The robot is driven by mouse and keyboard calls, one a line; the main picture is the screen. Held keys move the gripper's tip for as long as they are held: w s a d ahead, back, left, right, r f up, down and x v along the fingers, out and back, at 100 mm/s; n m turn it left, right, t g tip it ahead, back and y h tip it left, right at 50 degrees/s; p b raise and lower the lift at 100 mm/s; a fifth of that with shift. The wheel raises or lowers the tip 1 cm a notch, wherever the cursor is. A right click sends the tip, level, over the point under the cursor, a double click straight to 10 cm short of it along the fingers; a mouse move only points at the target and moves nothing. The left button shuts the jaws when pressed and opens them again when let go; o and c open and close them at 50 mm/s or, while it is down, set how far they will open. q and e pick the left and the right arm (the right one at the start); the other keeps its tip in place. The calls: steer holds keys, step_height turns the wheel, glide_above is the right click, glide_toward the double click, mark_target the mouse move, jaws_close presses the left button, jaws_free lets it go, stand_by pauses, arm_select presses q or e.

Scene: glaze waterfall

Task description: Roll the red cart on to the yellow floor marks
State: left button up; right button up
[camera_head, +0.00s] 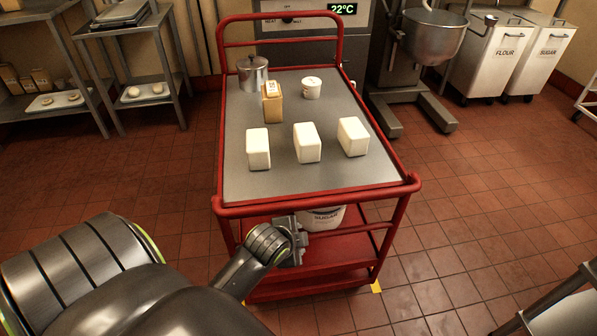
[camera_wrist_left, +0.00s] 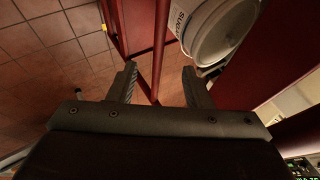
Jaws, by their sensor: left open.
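The red cart (camera_head: 228,185) stands upright in front of me, with a grey top and a lower red shelf. One yellow floor mark (camera_head: 376,287) shows at its near right foot. Another yellow mark is barely visible near its left foot, partly hidden by my arm. My left gripper (camera_head: 292,240) is at the cart's near side, below the top's front rail. In the left wrist view my left gripper (camera_wrist_left: 160,80) is open, with a thin red cart bar (camera_wrist_left: 160,45) showing between its fingers. I cannot tell whether they touch. My right gripper is not in view.
On the cart stand several white blocks (camera_head: 308,143), a pot (camera_head: 252,74), a brown package (camera_head: 272,103) and a white tub (camera_head: 311,88). A sugar bucket (camera_head: 325,218) sits below. A mixer (camera_head: 432,38) and shelves (camera_head: 155,60) stand behind. The tiled floor is clear on both sides.

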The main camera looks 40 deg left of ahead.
mark_target(311, 236)
arm_select(q)
steer(key=b+x, duration=0.2)
steer(key=x, duration=0.7)
steer(key=shift+w+f+b, duration=0.2)
steer(key=shift+f+b, duration=0.05)
steer(key=shift+b, duration=0.15)
steer(key=b+x, duration=0.2)
steer(key=x, duration=0.4)
steer(key=shift+f, duration=0.1)
steer(key=shift+x, duration=0.85)
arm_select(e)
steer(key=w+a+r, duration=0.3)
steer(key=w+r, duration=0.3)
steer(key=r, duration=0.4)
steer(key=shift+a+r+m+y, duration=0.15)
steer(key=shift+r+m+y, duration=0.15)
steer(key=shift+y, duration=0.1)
arm_select(q)
steer(key=shift+c, duration=0.5)
jaws_close()
